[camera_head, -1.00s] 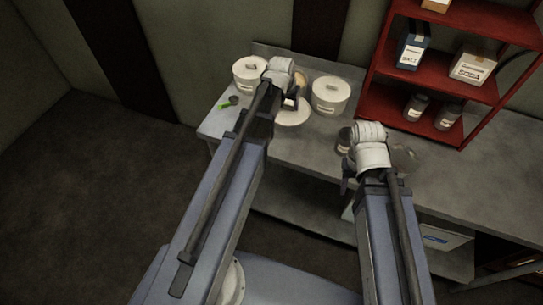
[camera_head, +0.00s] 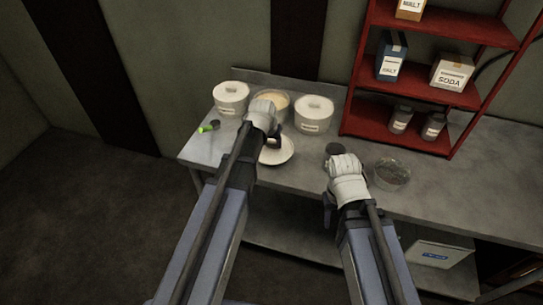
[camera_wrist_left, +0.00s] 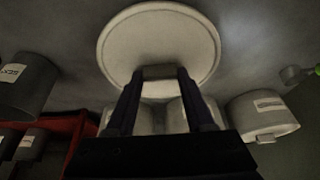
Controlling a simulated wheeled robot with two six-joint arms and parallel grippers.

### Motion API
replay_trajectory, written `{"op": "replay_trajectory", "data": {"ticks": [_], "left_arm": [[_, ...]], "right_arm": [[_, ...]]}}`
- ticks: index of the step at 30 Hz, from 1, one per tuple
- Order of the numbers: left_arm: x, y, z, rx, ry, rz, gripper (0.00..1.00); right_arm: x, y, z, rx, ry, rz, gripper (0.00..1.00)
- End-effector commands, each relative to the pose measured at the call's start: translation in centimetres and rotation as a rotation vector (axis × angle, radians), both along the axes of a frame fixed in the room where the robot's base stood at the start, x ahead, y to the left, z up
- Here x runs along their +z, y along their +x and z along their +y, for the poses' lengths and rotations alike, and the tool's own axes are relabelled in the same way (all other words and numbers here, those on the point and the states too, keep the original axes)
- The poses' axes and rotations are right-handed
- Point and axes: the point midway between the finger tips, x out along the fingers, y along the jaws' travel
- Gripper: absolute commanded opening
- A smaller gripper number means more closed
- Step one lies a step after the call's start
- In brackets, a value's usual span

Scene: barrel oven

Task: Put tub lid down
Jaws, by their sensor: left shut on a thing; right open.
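The round white tub lid (camera_head: 277,152) is at the front left of the table, in front of the open tub (camera_head: 273,101), which shows a cream-coloured content. My left gripper (camera_head: 272,141) is shut on the lid's knob. In the left wrist view the lid (camera_wrist_left: 160,42) lies flat beyond my left fingertips (camera_wrist_left: 160,74). I cannot tell whether the lid touches the table. My right gripper (camera_head: 329,207) is open near the table's front edge, partly hidden by its wrist.
A green-handled scoop (camera_head: 208,127) lies at the table's left end. A dark round jar (camera_head: 335,150) and a glass bowl (camera_head: 391,173) flank my right wrist. A red shelf (camera_head: 415,90) stands behind.

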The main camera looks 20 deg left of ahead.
Motion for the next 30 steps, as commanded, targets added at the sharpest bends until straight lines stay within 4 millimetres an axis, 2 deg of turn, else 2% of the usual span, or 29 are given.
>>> {"op": "replay_trajectory", "data": {"ticks": [5,15,28,29,30], "left_arm": [[-0.3,0.0,0.0,0.0,0.0,0.0,0.01],[-3.9,0.0,0.0,0.0,0.0,0.0,0.01],[-4.2,0.0,0.0,0.0,0.0,0.0,0.01],[-4.1,0.0,0.0,0.0,0.0,0.0,0.55],[-4.0,0.0,0.0,0.0,0.0,0.0,0.59]], "right_arm": [[-0.3,0.0,0.0,0.0,0.0,0.0,0.5],[-3.9,0.0,0.0,0.0,0.0,0.0,0.5],[-4.2,0.0,0.0,0.0,0.0,0.0,0.5],[-4.1,0.0,0.0,0.0,0.0,0.0,0.5],[-4.0,0.0,0.0,0.0,0.0,0.0,0.5]]}}
